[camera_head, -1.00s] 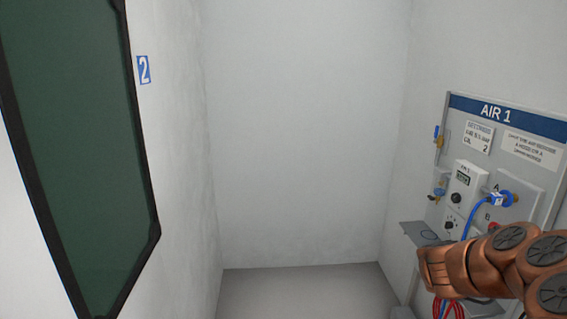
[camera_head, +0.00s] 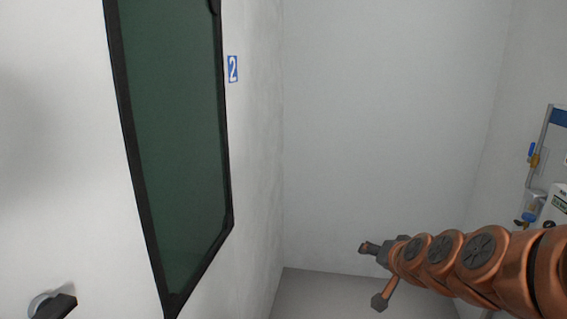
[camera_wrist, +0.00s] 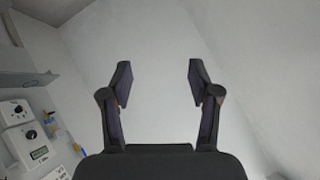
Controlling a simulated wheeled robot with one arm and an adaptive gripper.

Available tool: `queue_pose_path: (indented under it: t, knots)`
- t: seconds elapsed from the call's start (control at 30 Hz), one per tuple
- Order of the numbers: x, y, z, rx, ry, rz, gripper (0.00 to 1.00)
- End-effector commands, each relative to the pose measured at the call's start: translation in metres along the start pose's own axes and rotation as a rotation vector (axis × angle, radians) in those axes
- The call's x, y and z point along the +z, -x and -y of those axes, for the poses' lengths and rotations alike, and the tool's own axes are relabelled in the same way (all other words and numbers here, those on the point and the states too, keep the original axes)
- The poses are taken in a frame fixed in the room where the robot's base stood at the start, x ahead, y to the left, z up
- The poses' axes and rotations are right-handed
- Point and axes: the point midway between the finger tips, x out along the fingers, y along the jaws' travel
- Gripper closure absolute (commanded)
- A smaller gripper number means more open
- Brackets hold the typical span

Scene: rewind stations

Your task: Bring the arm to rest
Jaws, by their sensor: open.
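My gripper (camera_wrist: 157,85) is open and empty in the wrist view, with its two dark fingers apart and pale wall beyond them. In the head view my copper arm reaches in from the right edge, and my gripper (camera_head: 372,248) is at its far end in front of the back corner. The gripper touches nothing that I can see.
The air panel (camera_head: 558,150) is cut off at the right edge, with blue-handled valves (camera_head: 532,153); part of it, with a white gauge box (camera_wrist: 38,150), shows in the wrist view. A door with a dark green window (camera_head: 175,130) and a handle (camera_head: 52,305) is at left.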

Motion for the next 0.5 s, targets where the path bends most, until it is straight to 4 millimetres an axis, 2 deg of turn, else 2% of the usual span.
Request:
queue_pose_path:
  t: [0.1,0.23,0.37,0.5]
  knots:
    - [0.053,0.019,0.013,-0.003,0.097,0.166,0.39]
    - [0.110,0.048,0.013,0.021,0.196,0.351,0.39]
    - [0.163,0.084,-0.001,0.074,0.283,0.534,0.39]
    - [0.208,0.131,-0.027,0.157,0.362,0.718,0.39]
